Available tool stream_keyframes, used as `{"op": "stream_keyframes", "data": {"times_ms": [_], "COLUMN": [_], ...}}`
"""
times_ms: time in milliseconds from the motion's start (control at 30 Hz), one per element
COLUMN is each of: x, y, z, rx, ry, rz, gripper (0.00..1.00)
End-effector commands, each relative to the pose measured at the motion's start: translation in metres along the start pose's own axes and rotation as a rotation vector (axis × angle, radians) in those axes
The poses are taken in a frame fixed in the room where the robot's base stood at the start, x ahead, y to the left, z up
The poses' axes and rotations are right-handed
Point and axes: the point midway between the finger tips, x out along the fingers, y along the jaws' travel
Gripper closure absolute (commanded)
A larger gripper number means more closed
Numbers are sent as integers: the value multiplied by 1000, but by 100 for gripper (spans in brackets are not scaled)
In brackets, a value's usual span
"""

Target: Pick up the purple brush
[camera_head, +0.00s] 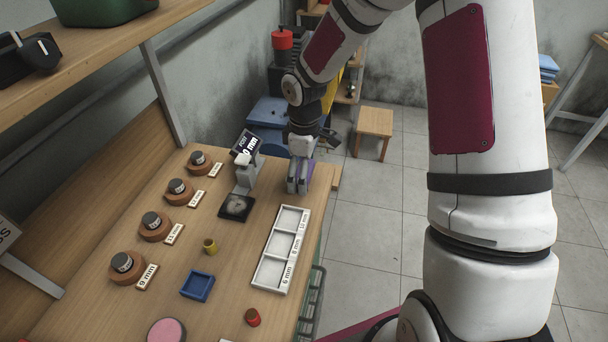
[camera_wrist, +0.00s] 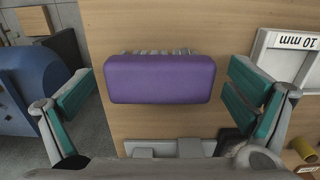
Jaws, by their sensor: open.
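The purple brush (camera_wrist: 160,79) lies on the wooden bench, with its purple back toward the camera and pale bristles showing along its upper edge in the wrist view. In the head view only a sliver of the brush (camera_head: 309,169) shows behind my gripper (camera_head: 298,186). In the wrist view my gripper (camera_wrist: 160,98) is open, with one teal-padded finger off each end of the brush. Neither finger visibly touches it. The gripper points down over the far end of the bench.
A white sorting tray (camera_head: 272,238) lies close by, also in the wrist view (camera_wrist: 262,51). A grey gauge stand (camera_head: 243,178) stands left of the gripper. Several round wooden holders, a blue tray (camera_head: 197,285), and yellow (camera_head: 210,246) and red (camera_head: 253,317) cylinders occupy the nearer bench.

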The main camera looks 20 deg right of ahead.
Motion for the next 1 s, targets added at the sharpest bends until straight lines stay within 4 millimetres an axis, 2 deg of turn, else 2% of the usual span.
{"op": "stream_keyframes", "data": {"times_ms": [33,267,667,867,1000], "x": [0,0,-3,-19,-40], "y": [0,0,0,1,1], "z": [0,0,0,0,0], "rx": [0,0,0,1,1], "ry": [0,0,0,1,2], "rz": [0,0,1,3,4], "gripper": [2,54,55,55,55]}}
